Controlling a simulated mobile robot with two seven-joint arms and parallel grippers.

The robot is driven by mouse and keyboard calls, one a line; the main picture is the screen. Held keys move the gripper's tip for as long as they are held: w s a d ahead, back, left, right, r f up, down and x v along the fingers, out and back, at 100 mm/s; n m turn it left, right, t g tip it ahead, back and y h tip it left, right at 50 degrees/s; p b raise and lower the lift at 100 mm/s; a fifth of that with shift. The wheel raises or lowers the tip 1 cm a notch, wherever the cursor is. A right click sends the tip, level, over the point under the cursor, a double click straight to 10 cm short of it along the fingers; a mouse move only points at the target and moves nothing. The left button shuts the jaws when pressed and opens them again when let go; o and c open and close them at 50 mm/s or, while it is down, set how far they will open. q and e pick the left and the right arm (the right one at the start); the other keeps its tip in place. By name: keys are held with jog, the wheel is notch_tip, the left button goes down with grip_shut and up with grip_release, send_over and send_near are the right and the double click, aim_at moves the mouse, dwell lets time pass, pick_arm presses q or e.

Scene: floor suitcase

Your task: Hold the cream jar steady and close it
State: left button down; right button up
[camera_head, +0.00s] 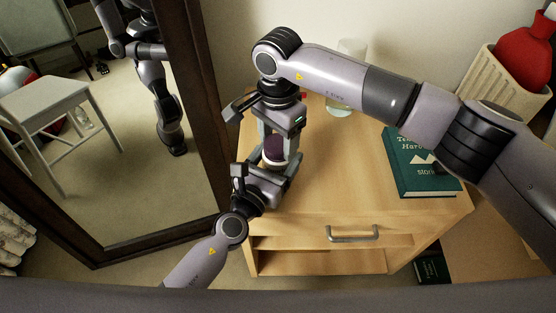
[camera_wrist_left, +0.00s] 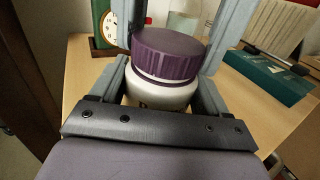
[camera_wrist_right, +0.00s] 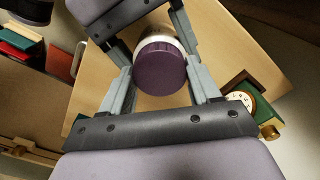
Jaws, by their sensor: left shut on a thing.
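The cream jar has a white body (camera_wrist_left: 160,95) and a ribbed purple lid (camera_wrist_left: 168,55). The lid sits on top of the jar; whether it is fully tightened I cannot tell. My left gripper (camera_head: 272,168) is shut on the white body, low on the jar, above the nightstand. My right gripper (camera_head: 277,132) comes down from above. Its fingers are open on either side of the lid, which also shows between them in the right wrist view (camera_wrist_right: 160,65). Little gap shows between those fingers and the lid.
The wooden nightstand (camera_head: 335,180) carries a teal book (camera_head: 420,165) at its right and a glass (camera_head: 342,105) at the back. A green clock (camera_wrist_left: 108,25) stands at the back too. A large framed mirror (camera_head: 205,100) is close on the left. The front middle of the top is clear.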

jog(key=shift+c, duration=1.4)
jog(key=m, duration=1.8)
jog(key=shift+m, duration=0.4)
jog(key=m, duration=0.6)
jog(key=shift+m, duration=0.3)
jog(key=o, duration=1.2)
jog(key=shift+c, duration=0.2)
jog(key=shift+r, duration=2.2)
